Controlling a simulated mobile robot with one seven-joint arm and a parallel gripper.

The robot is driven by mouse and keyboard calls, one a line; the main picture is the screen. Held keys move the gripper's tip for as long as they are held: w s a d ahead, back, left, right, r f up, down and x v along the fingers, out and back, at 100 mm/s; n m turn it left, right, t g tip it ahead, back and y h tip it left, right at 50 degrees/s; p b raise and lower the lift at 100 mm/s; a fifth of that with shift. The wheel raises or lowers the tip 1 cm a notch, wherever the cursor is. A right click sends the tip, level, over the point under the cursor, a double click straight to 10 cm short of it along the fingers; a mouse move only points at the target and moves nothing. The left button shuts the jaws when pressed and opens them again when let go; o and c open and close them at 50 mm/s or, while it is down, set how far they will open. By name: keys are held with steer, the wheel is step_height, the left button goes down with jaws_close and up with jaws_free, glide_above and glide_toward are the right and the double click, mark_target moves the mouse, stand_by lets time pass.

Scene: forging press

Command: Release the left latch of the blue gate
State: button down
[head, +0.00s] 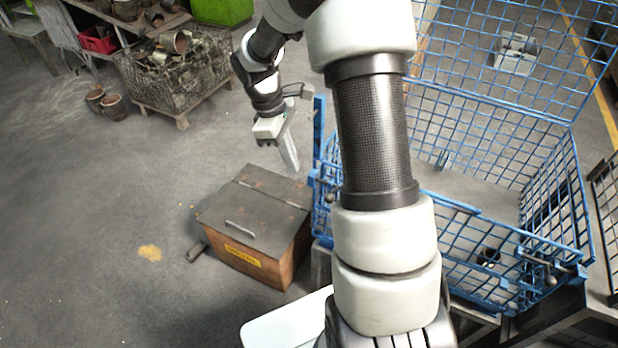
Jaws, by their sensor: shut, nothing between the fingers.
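The blue gate (480,235) is the mesh front of a blue wire cage on the right. My arm crosses in front of its left part and hides much of it. Blue fittings (324,186) show at the cage's left corner, just left of my arm; I cannot tell the left latch's exact shape or position. A latch with a dark knob (549,281) shows at the gate's right end. My gripper (291,162) is shut and empty, pointing down, left of the cage's blue left post and apart from it.
A wooden box with a grey lid (250,207) stands on the floor below my gripper, close to the cage. A rusty wire crate (185,85) and brown pots (104,102) stand at the back left. The floor at left is mostly clear.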

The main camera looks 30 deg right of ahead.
steer(key=shift+f, duration=0.1)
steer(key=s+d+f+p, duration=0.1)
steer(key=s+d+f, duration=0.3)
steer(key=f, duration=0.4)
steer(key=shift+s+d+f, duration=0.15)
steer(key=shift+d+f, duration=0.2)
steer(key=shift+d, duration=0.1)
steer(key=shift+s+d, duration=0.7)
steer(key=shift+s, duration=0.25)
steer(key=shift+s+d, duration=0.7)
steer(key=shift+s, duration=0.2)
steer(key=shift+r, duration=0.1)
step_height(320, 180, up, 10)
steer(key=shift+w+a+p, duration=0.15)
steer(key=shift+p, duration=0.15)
